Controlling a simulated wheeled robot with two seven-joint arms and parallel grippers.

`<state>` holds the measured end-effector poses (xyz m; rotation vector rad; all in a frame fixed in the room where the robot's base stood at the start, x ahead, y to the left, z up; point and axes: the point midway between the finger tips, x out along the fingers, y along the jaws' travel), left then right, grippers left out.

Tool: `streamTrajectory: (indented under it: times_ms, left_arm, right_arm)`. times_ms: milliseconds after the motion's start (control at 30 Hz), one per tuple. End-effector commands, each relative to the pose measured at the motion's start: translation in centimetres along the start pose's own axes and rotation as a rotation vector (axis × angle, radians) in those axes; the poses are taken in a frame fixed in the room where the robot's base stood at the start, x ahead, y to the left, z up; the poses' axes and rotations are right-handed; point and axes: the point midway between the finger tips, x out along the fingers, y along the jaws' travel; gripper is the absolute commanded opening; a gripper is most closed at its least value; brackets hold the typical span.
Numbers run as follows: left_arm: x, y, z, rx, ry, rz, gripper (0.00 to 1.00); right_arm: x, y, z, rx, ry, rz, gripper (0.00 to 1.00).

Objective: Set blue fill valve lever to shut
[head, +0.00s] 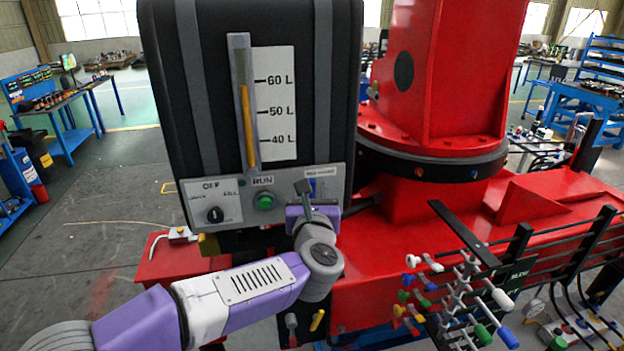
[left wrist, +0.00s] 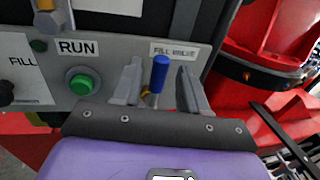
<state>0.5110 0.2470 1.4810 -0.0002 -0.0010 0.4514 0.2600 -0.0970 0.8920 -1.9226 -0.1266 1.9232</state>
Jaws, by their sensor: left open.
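The blue fill valve lever (left wrist: 160,73) stands nearly upright under the FILL VALVE label (left wrist: 173,51) in the left wrist view. A bit of brass shows at its base. My left gripper (left wrist: 159,79) is open, with one finger on each side of the lever and visible gaps between. In the head view my left gripper (head: 303,188) is at the lower right of the tank's control panel, under the fill valve label (head: 322,171). There the gripper and wrist hide most of the lever. My right gripper is not in view.
A green RUN button (left wrist: 82,83) is left of the lever, and a black selector knob (head: 215,214) is further left. The tank gauge (head: 243,105) rises above the panel. Several coloured levers (head: 450,300) stand at the lower right by the red crane base (head: 400,285).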

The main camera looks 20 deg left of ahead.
Motion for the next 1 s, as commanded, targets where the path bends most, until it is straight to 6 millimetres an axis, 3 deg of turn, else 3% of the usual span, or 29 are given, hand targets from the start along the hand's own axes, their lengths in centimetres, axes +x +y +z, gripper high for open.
streamTrajectory:
  times_ms: [200, 533, 833, 1000]
  left_arm:
    - [2.6, 0.0, 0.0, 0.002, 0.002, 0.000, 0.43]
    - [3.0, 0.0, -0.1, 0.002, 0.000, -0.001, 0.43]
    - [3.0, 0.0, -0.1, 0.003, 0.001, -0.001, 0.00]
    - [3.0, 0.0, -0.1, 0.003, 0.001, -0.001, 0.00]
  right_arm:
    - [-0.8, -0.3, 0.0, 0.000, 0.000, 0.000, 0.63]
    - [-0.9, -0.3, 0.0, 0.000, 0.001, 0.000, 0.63]
    - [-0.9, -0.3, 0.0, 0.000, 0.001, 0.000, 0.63]
    - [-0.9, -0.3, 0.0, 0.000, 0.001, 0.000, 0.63]
